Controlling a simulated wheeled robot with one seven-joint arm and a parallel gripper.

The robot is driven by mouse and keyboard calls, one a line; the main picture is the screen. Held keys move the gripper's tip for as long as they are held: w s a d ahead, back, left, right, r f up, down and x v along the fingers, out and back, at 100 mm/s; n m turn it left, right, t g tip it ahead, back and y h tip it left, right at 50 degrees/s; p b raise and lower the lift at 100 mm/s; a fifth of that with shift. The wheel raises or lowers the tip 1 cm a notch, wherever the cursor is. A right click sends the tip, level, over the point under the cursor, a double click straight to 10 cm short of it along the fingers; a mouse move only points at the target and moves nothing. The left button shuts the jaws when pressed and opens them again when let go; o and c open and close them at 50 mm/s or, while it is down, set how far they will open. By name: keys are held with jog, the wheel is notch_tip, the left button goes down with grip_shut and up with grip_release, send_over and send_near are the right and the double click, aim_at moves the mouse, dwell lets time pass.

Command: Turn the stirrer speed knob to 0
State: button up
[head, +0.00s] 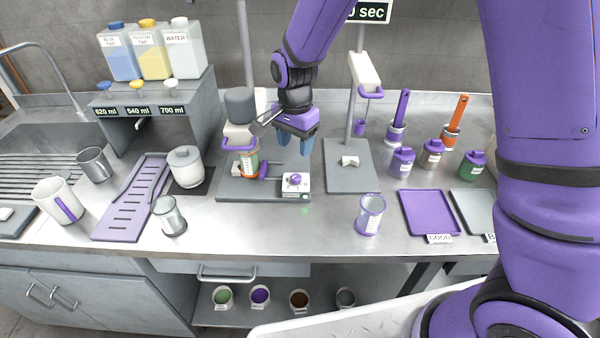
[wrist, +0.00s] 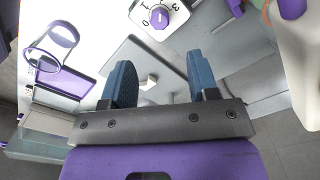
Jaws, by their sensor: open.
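The stirrer speed knob (head: 295,179) is a small purple dial on a white control box at the front right of the stirrer base (head: 262,194). In the wrist view the knob (wrist: 160,17) shows at the top edge, with printed digits around it. I cannot tell for sure which digit it points at. My gripper (head: 294,148) is open and empty, pointing down above and a little behind the knob, apart from it. In the wrist view its blue fingers (wrist: 160,62) are spread wide, with nothing between them.
The stirrer's grey motor head (head: 240,104) and a labelled jar (head: 247,164) stand left of my gripper. A grey stand (head: 349,180) is to the right. A clear beaker (head: 370,214) and a purple tray (head: 430,213) lie right of the knob.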

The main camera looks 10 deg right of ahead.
aim_at(296, 176)
notch_tip(296, 176, down, 11)
jog(key=shift+r, duration=0.2)
dwell(0.3)
jog(key=c, duration=0.9)
